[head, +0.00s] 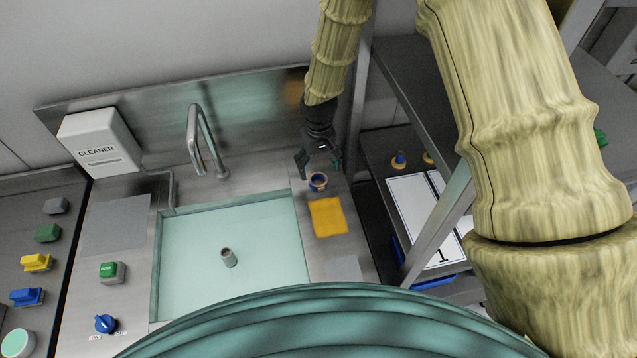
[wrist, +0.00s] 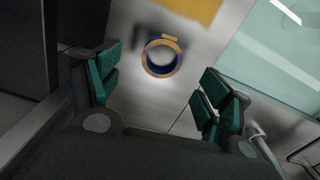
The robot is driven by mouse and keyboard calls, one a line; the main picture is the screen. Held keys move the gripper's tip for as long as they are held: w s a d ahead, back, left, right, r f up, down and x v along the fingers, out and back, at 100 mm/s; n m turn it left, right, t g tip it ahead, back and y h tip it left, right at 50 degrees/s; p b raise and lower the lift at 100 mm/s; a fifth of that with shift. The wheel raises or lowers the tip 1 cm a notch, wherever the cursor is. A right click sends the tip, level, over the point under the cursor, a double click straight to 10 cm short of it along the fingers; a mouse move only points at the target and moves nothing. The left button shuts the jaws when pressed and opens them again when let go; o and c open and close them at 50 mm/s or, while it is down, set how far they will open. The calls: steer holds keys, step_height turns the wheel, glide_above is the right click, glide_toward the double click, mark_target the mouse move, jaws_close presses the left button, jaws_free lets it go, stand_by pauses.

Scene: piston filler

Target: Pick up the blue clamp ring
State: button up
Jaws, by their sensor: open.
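The clamp ring (head: 318,181) lies flat on the steel counter at the right edge of the sink, just behind a yellow square. It looks blue with tan or orange parts. In the wrist view the ring (wrist: 176,68) shows as a round band with a small tab at its top. My gripper (head: 319,164) is open and empty, pointing down at the ring. In the wrist view the fingers of my gripper (wrist: 155,86) are spread wide, with the ring beyond the tips and between their lines. The fingers appear apart from the ring; the exact height gap is hard to tell.
The sink basin (head: 185,255) with a curved faucet (head: 196,140) is to the left. The yellow square (head: 328,217) lies in front of the ring. A metal shelf post (head: 436,228) and shelf with white numbered sheets (head: 410,210) stand close on the right.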

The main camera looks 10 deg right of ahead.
mark_target(318, 182)
steer(key=f+b, duration=0.1)
steer(key=f, duration=0.1)
steer(key=f+b, duration=0.1)
steer(key=f, duration=0.1)
steer(key=shift+w+a+f+b, duration=0.1)
steer(key=shift+w+f+b, duration=0.1)
steer(key=shift+f+b, duration=0.1)
steer(key=shift+s+f, duration=0.1)
steer(key=shift+f, duration=0.15)
steer(key=c, duration=1.1)
